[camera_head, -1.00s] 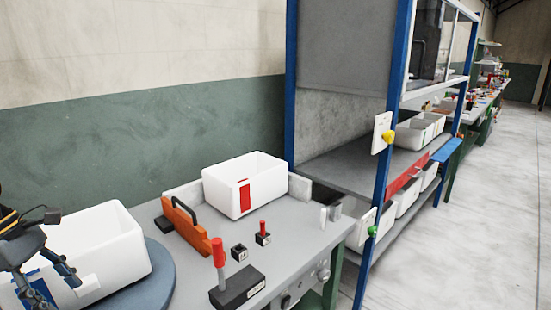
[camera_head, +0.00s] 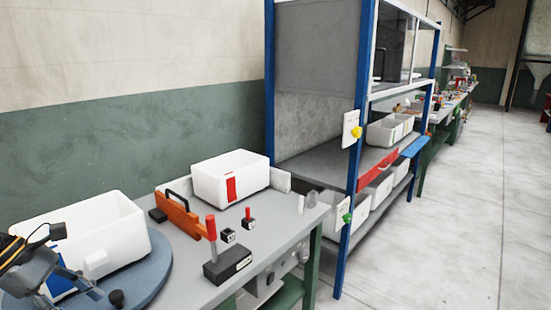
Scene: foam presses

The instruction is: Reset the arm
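My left gripper (camera_head: 88,294) is at the lower left, in front of the white bin with a blue label (camera_head: 132,232). Its dark fingers are spread apart with nothing visible between them. The bin sits on a round blue-grey turntable (camera_head: 158,268). I cannot tell whether the gripper touches the bin. My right gripper is not in the head view.
A grey bench (camera_head: 280,225) holds a white bin with a red label (camera_head: 255,172), an orange block with a black handle (camera_head: 180,213), a red lever on a dark box (camera_head: 228,262) and small red-topped switches. A blue-framed shelf (camera_head: 355,160) stands behind. Open floor (camera_head: 450,240) lies right.

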